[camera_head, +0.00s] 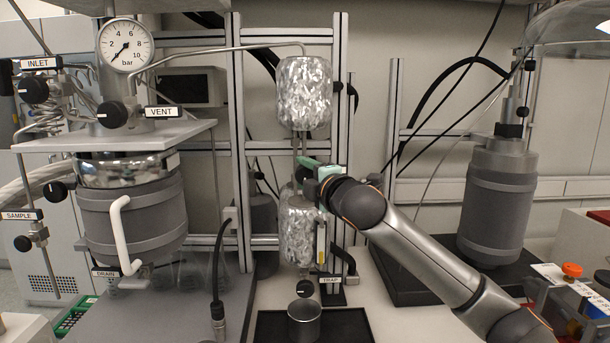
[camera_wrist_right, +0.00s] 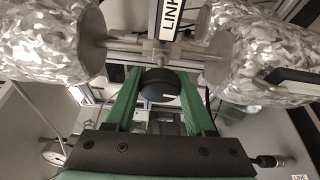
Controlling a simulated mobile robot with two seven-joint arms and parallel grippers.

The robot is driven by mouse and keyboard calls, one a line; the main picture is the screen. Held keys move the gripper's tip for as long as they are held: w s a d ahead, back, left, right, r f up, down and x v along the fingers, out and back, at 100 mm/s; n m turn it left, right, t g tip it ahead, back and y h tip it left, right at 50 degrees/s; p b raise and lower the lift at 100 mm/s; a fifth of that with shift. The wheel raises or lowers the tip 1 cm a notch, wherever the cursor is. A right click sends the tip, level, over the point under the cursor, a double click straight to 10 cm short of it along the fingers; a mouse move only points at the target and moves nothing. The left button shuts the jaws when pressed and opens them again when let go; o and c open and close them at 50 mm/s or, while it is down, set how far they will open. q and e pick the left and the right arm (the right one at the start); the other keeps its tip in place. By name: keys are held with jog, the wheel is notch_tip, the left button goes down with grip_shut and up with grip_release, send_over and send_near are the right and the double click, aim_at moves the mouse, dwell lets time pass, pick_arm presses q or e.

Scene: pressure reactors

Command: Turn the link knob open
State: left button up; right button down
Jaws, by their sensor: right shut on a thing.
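The link knob (camera_wrist_right: 159,86) is a round black knob with a white mark. In the right wrist view it sits between the two foil-wrapped vessels, just below a partly visible label that begins "LINK" (camera_wrist_right: 170,18). My right gripper (camera_wrist_right: 160,80) has its green fingers on either side of the knob, shut on it. In the head view my right gripper (camera_head: 306,168) reaches in from the right to the gap between the upper foil-wrapped vessel (camera_head: 304,92) and the lower one (camera_head: 296,235). The knob is mostly hidden there by the gripper. My left gripper is not in view.
A reactor (camera_head: 135,215) with a pressure gauge (camera_head: 125,45) and several labelled black knobs stands at the left. A metal frame (camera_head: 239,130) stands beside the foil vessels. A small metal cup (camera_head: 304,320) is below them. Another grey vessel (camera_head: 497,200) stands at the right.

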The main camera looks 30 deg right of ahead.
jog(key=shift+n, duration=0.6)
jog(key=shift+g, duration=0.3)
jog(key=shift+c, duration=1.3)
grip_release()
jog(key=shift+s, duration=0.1)
jog(key=s+a+b, duration=0.2)
jog(key=s+b, duration=0.1)
jog(key=s, duration=0.9)
jog(key=shift+r, duration=0.4)
